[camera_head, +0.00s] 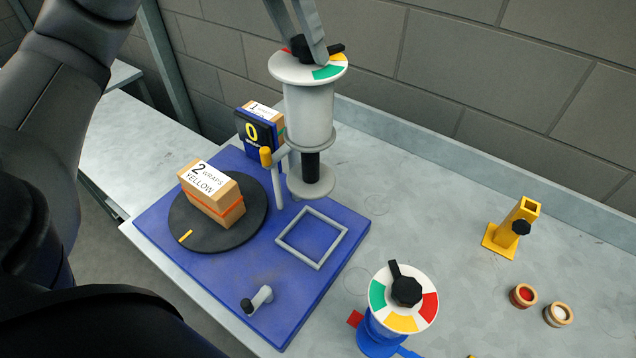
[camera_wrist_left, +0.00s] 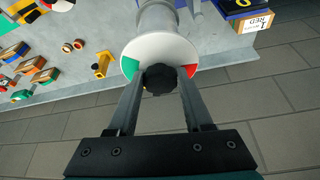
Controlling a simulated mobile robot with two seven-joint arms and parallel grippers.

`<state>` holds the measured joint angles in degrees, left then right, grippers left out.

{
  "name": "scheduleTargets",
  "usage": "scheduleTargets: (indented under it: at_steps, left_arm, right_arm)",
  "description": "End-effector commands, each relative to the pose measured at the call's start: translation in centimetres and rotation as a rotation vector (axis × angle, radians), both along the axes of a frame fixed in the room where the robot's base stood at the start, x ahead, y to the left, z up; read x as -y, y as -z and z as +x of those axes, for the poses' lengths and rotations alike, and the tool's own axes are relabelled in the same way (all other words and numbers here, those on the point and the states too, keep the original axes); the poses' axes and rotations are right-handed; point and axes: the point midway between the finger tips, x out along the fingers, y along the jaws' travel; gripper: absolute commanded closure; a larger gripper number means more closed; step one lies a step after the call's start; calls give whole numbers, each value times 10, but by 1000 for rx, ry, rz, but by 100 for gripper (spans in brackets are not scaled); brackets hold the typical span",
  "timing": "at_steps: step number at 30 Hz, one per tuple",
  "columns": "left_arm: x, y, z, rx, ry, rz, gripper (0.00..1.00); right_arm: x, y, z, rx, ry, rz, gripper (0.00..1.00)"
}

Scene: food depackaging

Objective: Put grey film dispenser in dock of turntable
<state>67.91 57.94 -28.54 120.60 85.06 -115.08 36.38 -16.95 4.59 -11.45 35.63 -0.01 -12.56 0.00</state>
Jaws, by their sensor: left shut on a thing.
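The grey film dispenser (camera_head: 309,112) is upright, with a white, colour-marked disc and black knob on top. My left gripper (camera_head: 303,48) is shut on that knob from above; the left wrist view shows its fingers on either side of the knob (camera_wrist_left: 158,79). The dispenser appears to hang above the back right of the blue turntable base (camera_head: 165,265). The dock, a grey square frame (camera_head: 283,246), is empty and lies nearer the camera than the dispenser. My right gripper is not in view.
A box labelled 2 wraps yellow (camera_head: 214,194) sits on the dark turntable (camera_head: 255,215). A grey post with an orange tip (camera_head: 266,157) stands close beside the dispenser. A blue dispenser (camera_head: 376,334) is at the front, a yellow stand (camera_head: 512,228) at right. Table between is clear.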

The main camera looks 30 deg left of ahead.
Motion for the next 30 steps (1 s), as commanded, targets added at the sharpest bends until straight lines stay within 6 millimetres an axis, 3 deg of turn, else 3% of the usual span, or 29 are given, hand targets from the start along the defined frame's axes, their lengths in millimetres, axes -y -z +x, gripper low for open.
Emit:
scheduleTargets:
  at_steps: [21,30]
  left_arm:
    - [0,136,-1,-3,0,1,100]
    - [0,162,0,2,1,0,100]
  right_arm:
    - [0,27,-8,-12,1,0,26]
    - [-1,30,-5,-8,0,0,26]
